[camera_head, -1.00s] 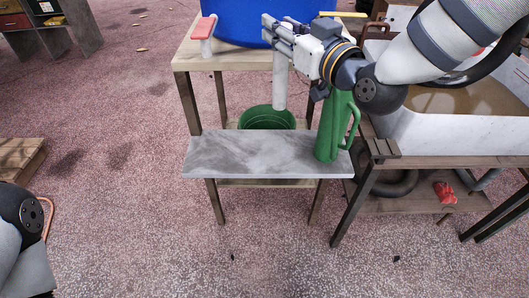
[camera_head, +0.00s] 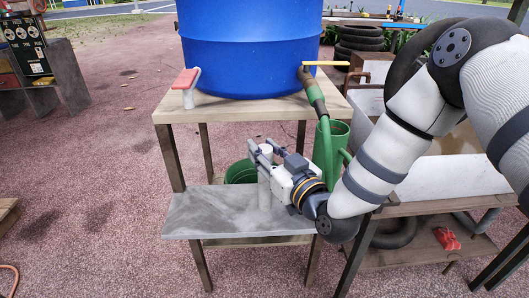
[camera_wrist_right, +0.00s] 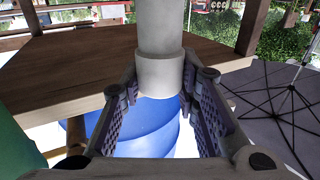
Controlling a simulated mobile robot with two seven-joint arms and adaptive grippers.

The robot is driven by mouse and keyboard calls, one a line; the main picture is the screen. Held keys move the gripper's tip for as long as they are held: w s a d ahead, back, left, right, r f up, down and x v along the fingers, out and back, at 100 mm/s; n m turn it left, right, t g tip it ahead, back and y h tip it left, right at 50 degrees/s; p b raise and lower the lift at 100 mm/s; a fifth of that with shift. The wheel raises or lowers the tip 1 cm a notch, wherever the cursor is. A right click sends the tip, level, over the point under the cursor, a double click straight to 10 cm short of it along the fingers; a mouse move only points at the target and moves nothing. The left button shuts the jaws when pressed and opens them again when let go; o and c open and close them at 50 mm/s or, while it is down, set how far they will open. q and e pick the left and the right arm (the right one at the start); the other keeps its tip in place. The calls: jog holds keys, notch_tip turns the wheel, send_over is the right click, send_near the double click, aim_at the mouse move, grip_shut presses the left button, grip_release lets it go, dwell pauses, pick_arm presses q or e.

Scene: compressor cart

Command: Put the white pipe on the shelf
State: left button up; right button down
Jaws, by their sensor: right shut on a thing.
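The white pipe (camera_head: 265,193) stands roughly upright in my right gripper (camera_head: 262,163), low over the grey marble-like shelf (camera_head: 200,215). Its lower end is at or just above the shelf surface; I cannot tell whether it touches. In the right wrist view the fingers (camera_wrist_right: 165,98) close around the pipe (camera_wrist_right: 163,30) near a wider collar. My left gripper is not in view.
A green bucket (camera_head: 238,173) is behind the shelf. A blue barrel (camera_head: 245,50) stands on the wooden table (camera_head: 175,112) above. The shelf's left half is clear.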

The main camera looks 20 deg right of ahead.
jog(key=shift+r, duration=0.2)
jog(key=shift+f, duration=0.2)
jog(key=c, duration=1.2)
grip_release()
